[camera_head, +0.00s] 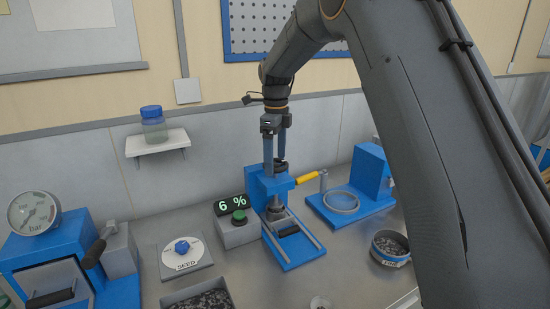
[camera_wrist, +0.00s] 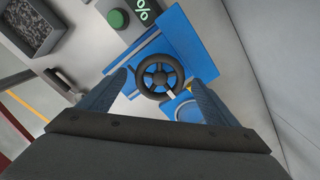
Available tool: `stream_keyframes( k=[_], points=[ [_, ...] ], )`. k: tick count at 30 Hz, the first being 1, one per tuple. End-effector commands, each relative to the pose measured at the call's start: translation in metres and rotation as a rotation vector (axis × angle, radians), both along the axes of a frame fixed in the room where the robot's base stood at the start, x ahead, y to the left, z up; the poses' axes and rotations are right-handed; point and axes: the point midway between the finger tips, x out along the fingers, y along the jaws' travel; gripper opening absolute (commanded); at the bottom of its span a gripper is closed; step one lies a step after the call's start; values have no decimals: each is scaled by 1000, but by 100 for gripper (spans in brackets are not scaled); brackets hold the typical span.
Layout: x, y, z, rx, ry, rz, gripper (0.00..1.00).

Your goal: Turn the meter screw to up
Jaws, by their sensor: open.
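A black handwheel with spokes (camera_wrist: 160,76) sits on top of the blue stand (camera_head: 268,187); I take it to be part of the meter screw. My gripper (camera_head: 275,160) points down over the stand, its fingers open. In the wrist view my gripper (camera_wrist: 157,84) has one finger on each side of the wheel, with gaps between fingers and rim, so it holds nothing. In the head view the fingers partly hide the wheel. A yellow handle (camera_head: 307,178) sticks out to the right of the stand.
A display reading 6 % (camera_head: 231,204) with a green button (camera_head: 239,216) stands left of the stand. Further left are a SEED dial (camera_head: 182,247) and a blue press with a gauge (camera_head: 34,212). A blue unit with a round dish (camera_head: 342,201) and a bowl of pellets (camera_head: 390,247) stand right.

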Motion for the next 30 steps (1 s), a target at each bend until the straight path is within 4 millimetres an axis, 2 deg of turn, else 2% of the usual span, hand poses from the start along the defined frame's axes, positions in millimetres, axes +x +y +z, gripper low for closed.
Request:
stream_keyframes(
  k=[15, 20, 30],
  points=[
    [1, 1, 69, 1, -3, 1, 84],
    [0, 1, 76, 0, -2, 1, 84],
    [0, 1, 77, 1, -1, 0, 84]
  ],
)
